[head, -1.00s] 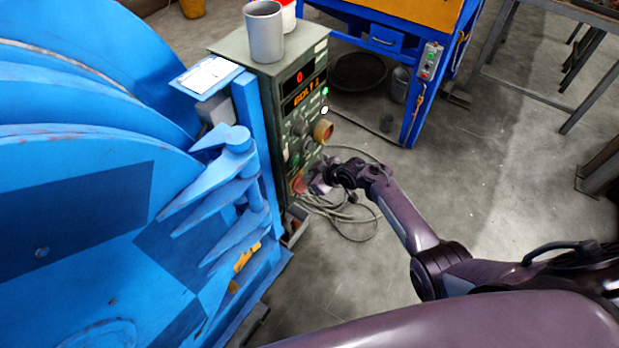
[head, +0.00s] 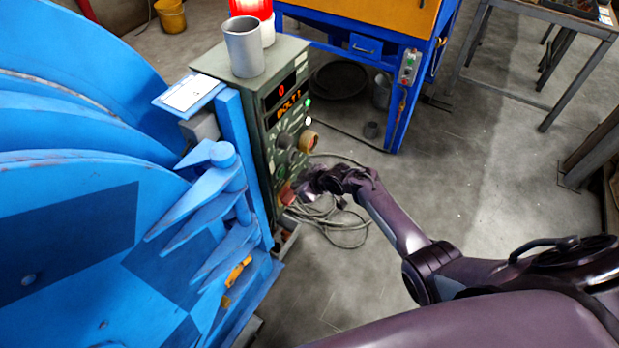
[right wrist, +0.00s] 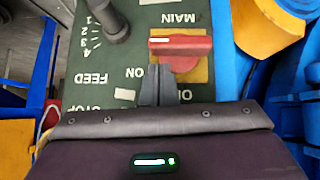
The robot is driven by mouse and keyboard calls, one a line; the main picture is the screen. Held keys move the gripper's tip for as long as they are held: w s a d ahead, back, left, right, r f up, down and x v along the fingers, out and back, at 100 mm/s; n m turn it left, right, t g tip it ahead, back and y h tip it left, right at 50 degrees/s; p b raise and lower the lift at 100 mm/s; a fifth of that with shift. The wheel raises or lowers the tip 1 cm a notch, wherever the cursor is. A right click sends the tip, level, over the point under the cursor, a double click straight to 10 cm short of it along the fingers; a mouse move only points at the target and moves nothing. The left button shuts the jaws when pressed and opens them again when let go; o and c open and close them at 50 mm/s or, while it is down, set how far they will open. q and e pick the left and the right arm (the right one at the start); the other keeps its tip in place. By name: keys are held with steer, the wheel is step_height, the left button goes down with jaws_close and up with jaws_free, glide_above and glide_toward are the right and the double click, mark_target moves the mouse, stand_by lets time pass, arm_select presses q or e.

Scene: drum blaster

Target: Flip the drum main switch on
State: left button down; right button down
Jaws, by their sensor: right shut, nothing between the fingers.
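The drum main switch (right wrist: 182,46) is a red handle on a yellow plate, with MAIN and ON lettering upside down in the right wrist view. Its handle lies crosswise there. In the head view the red switch (head: 287,193) is low on the green control box (head: 262,150), partly covered by my gripper. My right gripper (head: 303,188) is shut and empty at the box's front. In the right wrist view its closed fingertips (right wrist: 160,72) are at the handle's near edge, left of its middle; I cannot tell whether they touch. My left gripper is not in view.
A FEED selector knob (right wrist: 112,22) is left of the switch in the right wrist view. A grey cup (head: 244,48) and a glowing red beacon (head: 255,8) stand on the box. The blue drum machine (head: 80,200) is at left. Cables (head: 340,220) lie on the floor.

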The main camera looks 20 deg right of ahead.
steer(key=w+r+p+v, duration=0.1)
steer(key=p+v, duration=0.2)
steer(key=v, duration=0.9)
steer(key=shift+w+a+r, duration=0.15)
steer(key=shift+w+r, duration=0.05)
steer(key=shift+r, duration=0.15)
steer(key=s+a+f+m+g+h, duration=0.1)
steer(key=s+f+m+g+h, duration=0.3)
steer(key=s+f, duration=2.5)
steer(key=s+f+m+g+h, duration=0.1)
steer(key=s+f, duration=0.4)
steer(key=s, duration=1.2)
steer(key=shift+d+f+m+g, duration=0.2)
steer(key=shift+d+m+g, duration=0.15)
steer(key=shift+g, duration=0.45)
steer(key=shift+s, duration=0.15)
